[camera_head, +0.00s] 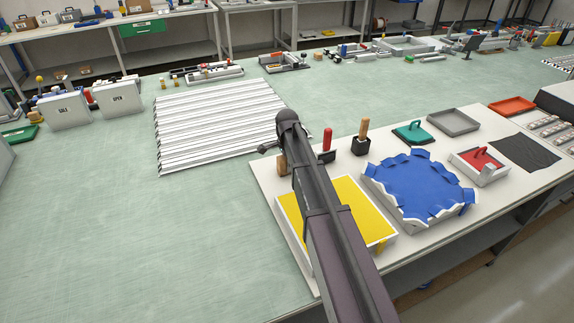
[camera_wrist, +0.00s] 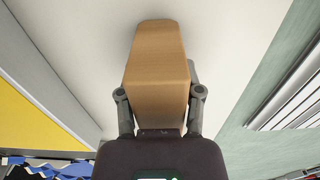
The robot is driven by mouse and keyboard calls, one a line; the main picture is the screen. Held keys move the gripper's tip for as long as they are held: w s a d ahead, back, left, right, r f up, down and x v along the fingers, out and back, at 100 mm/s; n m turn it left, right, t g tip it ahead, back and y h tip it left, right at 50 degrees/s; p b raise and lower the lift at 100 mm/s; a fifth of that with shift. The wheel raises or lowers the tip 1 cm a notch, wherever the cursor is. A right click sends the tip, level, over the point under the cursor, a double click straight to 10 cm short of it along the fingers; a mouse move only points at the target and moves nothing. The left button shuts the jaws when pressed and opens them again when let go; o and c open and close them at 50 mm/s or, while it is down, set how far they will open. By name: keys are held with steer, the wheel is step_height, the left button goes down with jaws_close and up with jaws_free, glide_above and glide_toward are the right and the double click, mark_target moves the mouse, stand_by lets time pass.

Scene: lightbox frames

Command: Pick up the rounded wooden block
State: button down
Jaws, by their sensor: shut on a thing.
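The rounded wooden block (camera_wrist: 157,62) is light brown with a rounded far end. It fills the middle of the wrist view. My gripper (camera_wrist: 159,95) is shut on it, with one finger against each side. In the head view my arm covers most of the gripper, and a small brown patch of the block (camera_head: 282,164) shows at its left side. The block is over the white table board (camera_head: 262,180) near its left corner. I cannot tell whether it touches the surface.
A yellow tray (camera_head: 352,196) lies beside my arm, partly hidden by it. A blue cloth-lined tray (camera_head: 412,183) is right of it. A red-handled tool (camera_head: 326,142) and a wooden-handled one (camera_head: 363,130) stand behind.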

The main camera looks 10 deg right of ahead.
steer(key=shift+r, duration=0.15)
step_height(320, 180, up, 10)
steer(key=p, duration=1)
steer(key=shift+f, duration=0.2)
stand_by(0.4)
steer(key=c, duration=1)
jaws_free()
steer(key=shift+c, duration=1.3)
steer(key=shift+s, duration=0.1)
